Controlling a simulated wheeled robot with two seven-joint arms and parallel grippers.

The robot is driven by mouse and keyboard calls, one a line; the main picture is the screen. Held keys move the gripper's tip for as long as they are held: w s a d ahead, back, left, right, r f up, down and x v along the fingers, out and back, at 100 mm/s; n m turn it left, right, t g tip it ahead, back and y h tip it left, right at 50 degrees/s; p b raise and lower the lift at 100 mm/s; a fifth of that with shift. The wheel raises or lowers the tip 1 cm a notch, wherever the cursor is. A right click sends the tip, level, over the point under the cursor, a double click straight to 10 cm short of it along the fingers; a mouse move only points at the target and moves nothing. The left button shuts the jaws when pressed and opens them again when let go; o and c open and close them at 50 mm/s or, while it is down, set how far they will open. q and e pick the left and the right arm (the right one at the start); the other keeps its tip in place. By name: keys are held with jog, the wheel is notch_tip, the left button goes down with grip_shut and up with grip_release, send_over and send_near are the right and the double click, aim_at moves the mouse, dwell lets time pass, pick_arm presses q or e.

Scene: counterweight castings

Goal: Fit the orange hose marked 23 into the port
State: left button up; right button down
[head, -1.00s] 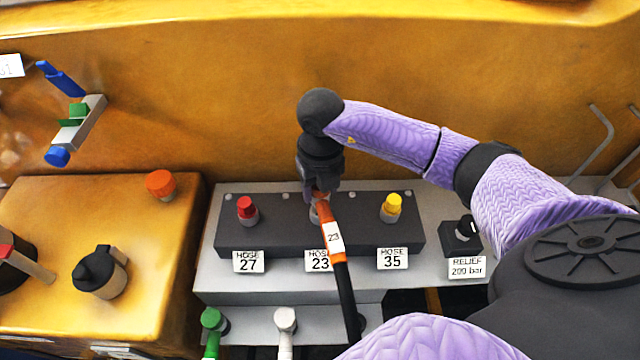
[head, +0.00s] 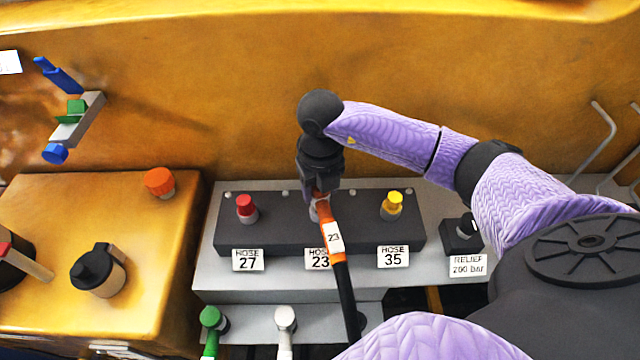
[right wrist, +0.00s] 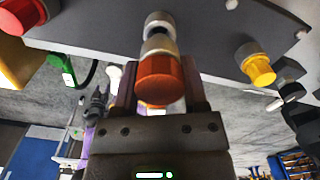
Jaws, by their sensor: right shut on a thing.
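My right gripper (head: 320,194) points down at the middle of the dark port block (head: 290,235). It is shut on the orange end of the hose marked 23 (head: 327,222), whose black length runs down toward the front. In the right wrist view the orange hose end (right wrist: 160,80) sits between the fingers. Its metal tip (right wrist: 158,46) is in line with the round metal port (right wrist: 160,20) on the block and close against it. I cannot tell whether the tip is inside. In the head view the gripper and hose largely hide the port above the HOSE 23 label (head: 317,259).
A red-capped port (head: 247,208) and a yellow-capped port (head: 391,206) flank the hose. A relief knob (head: 463,232) stands at right. Green (head: 211,318) and white (head: 285,319) hose ends are at the lower ledge. A yellow housing (head: 130,220) stands at left.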

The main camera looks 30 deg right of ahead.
pick_arm(q)
jog(key=shift+a+f, duration=0.1)
jog(key=shift+f, duration=0.05)
pick_arm(e)
jog(key=shift+f, duration=0.15)
pick_arm(q)
jog(key=shift+a+f+b, duration=0.3)
jog(key=shift+a+b, duration=0.05)
pick_arm(e)
jog(key=shift+f, duration=0.4)
pick_arm(q)
jog(key=shift+d+f+b, duration=0.45)
jog(key=shift+f+b, duration=0.15)
pick_arm(e)
jog(key=shift+f, duration=0.8)
jog(key=shift+c, duration=0.2)
grip_release()
pick_arm(q)
jog(key=shift+a, duration=0.2)
pick_arm(e)
notch_tip(320, 180, up, 10)
jog(key=shift+f+p, duration=0.15)
jog(key=shift+p, duration=0.7)
jog(key=shift+r, duration=0.2)
pick_arm(q)
jog(key=shift+r, duration=0.85)
jog(key=shift+d, duration=0.2)
